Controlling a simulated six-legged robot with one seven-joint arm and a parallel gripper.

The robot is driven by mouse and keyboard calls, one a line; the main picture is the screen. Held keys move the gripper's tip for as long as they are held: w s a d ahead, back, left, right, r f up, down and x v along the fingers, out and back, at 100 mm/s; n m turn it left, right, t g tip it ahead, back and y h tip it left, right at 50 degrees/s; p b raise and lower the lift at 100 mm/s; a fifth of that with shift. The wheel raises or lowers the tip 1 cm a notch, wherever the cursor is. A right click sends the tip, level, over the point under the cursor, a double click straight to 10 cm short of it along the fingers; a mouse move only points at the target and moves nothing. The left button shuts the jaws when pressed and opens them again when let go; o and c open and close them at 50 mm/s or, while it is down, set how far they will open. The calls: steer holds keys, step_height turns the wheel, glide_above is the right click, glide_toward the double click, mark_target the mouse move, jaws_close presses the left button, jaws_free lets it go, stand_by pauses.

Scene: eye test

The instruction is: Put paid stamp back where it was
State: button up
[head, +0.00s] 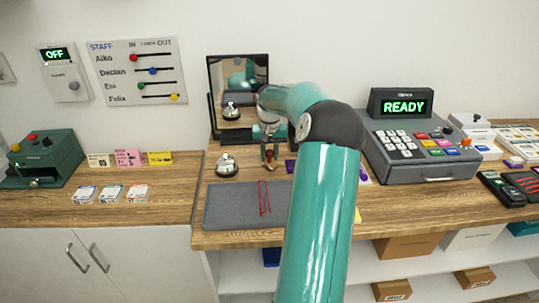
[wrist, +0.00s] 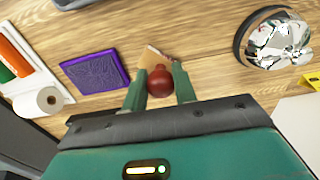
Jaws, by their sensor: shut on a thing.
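The stamp has a round dark red knob (wrist: 160,83) and a pale wooden block (wrist: 152,57) in the wrist view. My gripper (wrist: 160,88) is shut on the knob, one green finger on each side. In the head view the gripper (head: 269,150) is over the wooden counter in front of the mirror, and the stamp (head: 269,158) is small below it. I cannot tell whether the stamp touches the counter. Its lettering is not visible. A purple ink pad (wrist: 95,72) lies left of the stamp in the wrist view; my arm partly hides it in the head view.
A silver bell (head: 228,167) stands left of the gripper. A framed mirror (head: 210,95) stands behind. A cash register (head: 420,145) reading READY stands right. A paper roll (wrist: 48,100) shows in the wrist view.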

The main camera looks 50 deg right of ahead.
mark_target(269, 151)
steer(key=shift+f, duration=0.2)
steer(key=shift+f, duration=0.1)
steer(key=shift+f, duration=0.1)
steer(key=o, duration=0.8)
step_height(269, 151, up, 12)
steer(key=shift+a+r, duration=0.15)
steer(key=shift+r, duration=0.1)
